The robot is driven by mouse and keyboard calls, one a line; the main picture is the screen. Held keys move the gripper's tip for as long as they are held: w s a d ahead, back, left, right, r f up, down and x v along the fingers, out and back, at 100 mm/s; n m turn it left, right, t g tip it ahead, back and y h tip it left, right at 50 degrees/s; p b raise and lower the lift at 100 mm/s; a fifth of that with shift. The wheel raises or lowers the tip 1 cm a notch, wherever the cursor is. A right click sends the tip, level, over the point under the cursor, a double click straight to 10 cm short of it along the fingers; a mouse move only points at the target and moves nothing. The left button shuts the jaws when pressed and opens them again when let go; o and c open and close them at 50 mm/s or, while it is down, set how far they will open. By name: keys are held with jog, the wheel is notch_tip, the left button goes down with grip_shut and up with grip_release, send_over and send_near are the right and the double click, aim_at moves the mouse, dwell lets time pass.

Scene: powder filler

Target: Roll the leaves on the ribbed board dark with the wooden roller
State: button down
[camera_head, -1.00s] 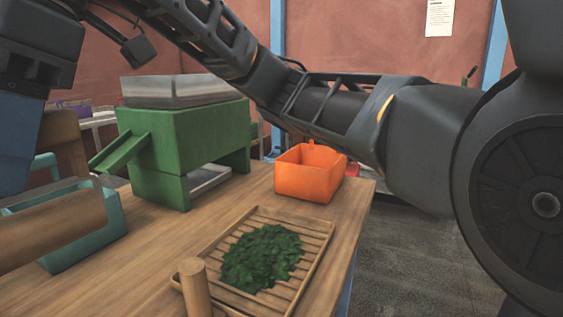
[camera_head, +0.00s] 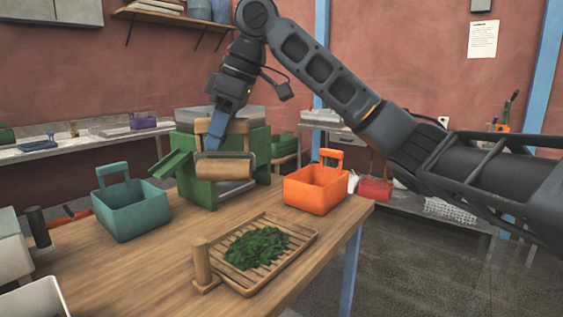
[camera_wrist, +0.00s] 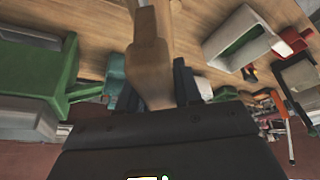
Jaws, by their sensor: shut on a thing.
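The wooden roller (camera_head: 223,167) is held by my gripper (camera_head: 215,132), in front of the green machine and above the table, apart from the leaves. The ribbed board (camera_head: 300,237) lies on the table, nearer the camera and to the right of the roller. A heap of green leaves (camera_head: 257,247) covers the middle of its slats. A short upright wooden post (camera_head: 202,263) stands at the board's left corner.
A green machine (camera_head: 257,150) stands at the back of the table (camera_head: 150,262). An orange basket (camera_head: 313,190) stands behind the board, near the right edge. A teal basket (camera_head: 133,213) stands at the left. Bare tabletop lies between the teal basket and the board.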

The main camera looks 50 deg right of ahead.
jog(key=w+d+f+m+h+p, duration=0.1)
jog(key=w+d+f+m+p, duration=0.15)
jog(key=d, duration=0.35)
jog(key=w+d+f+m+p, duration=0.2)
jog(key=d+f, duration=0.1)
jog(key=d, duration=0.3)
jog(key=d+f+m+b, duration=0.1)
jog(key=d+f, duration=0.1)
jog(key=f, duration=0.3)
jog(key=s+d+f+h+b, duration=0.1)
jog(key=d+f, duration=0.2)
jog(key=f, duration=0.3)
jog(key=d+f+m+t+b, duration=0.1)
jog(key=d+f+b, duration=0.1)
jog(key=f, duration=0.4)
jog(key=shift+s+d+m+h, duration=0.25)
jog(key=shift+d+m+h, duration=0.1)
jog(key=shift+d, duration=0.15)
jog(key=a+r+p, duration=0.1)
jog(key=a+p, duration=0.3)
jog(key=a, duration=1.4)
notch_tip(320, 180, up, 6)
jog(key=p, duration=0.4)
jog(key=shift+s+p, duration=0.3)
jog(key=shift+p, duration=0.1)
jog(key=shift+r, duration=0.1)
